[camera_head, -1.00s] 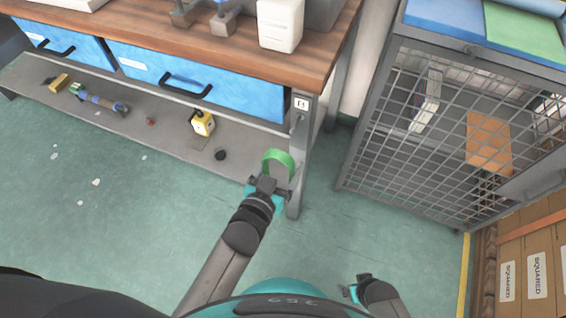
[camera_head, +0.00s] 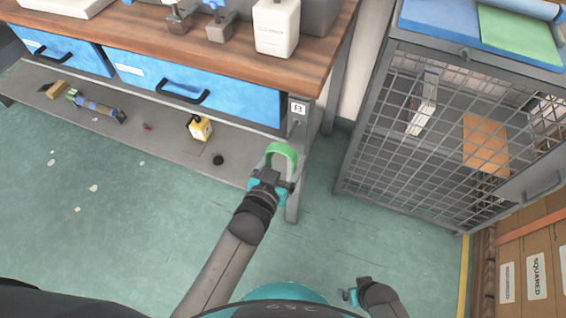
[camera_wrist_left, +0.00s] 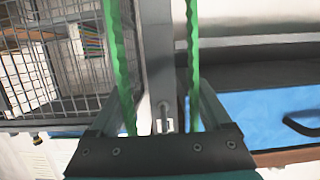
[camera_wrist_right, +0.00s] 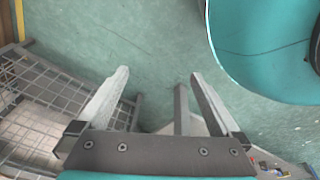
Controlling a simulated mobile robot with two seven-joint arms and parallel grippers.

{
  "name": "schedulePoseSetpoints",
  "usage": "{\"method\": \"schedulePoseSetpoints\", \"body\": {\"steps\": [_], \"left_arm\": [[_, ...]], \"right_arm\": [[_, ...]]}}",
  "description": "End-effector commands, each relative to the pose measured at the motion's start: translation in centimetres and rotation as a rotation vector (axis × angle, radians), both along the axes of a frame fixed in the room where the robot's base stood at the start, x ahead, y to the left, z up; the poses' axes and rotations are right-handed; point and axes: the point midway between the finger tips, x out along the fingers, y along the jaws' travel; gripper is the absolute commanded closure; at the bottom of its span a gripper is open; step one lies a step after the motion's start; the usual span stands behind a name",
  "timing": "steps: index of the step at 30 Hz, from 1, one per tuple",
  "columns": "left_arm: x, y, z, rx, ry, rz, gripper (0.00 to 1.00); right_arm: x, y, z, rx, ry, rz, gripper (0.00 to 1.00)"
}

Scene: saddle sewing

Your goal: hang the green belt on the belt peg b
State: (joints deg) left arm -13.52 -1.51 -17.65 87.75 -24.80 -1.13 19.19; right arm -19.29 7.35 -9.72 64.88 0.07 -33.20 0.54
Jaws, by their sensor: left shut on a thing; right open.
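The green belt (camera_head: 283,152) is a loop held upright by my left gripper (camera_head: 270,176) in front of the bench's right front leg. My left gripper is shut on it. In the left wrist view, two strands of the belt (camera_wrist_left: 193,60) run up the picture on either side of the leg. Belt peg b (camera_head: 297,122) is a small peg on the leg below the label B (camera_head: 298,107); it also shows between the strands in the left wrist view (camera_wrist_left: 164,118). The belt's top is below the peg in the head view; contact is not visible. My right gripper (camera_wrist_right: 158,78) is open and empty, low over the floor.
The workbench has blue drawers (camera_head: 200,88) and a lower shelf (camera_head: 130,128) with a yellow item (camera_head: 199,128) and other small things. The floor between is clear.

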Motion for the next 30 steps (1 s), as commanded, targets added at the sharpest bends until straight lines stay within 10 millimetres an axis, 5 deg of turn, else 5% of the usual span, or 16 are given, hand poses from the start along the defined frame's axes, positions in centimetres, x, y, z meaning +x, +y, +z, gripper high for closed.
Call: {"method": "schedulePoseSetpoints", "body": {"steps": [30], "left_arm": [[5.9, -2.0, -0.5, -0.002, -0.002, -0.001, 0.85]], "right_arm": [[2.3, 2.3, 2.9, 0.026, -0.004, -0.005, 0.0]]}}
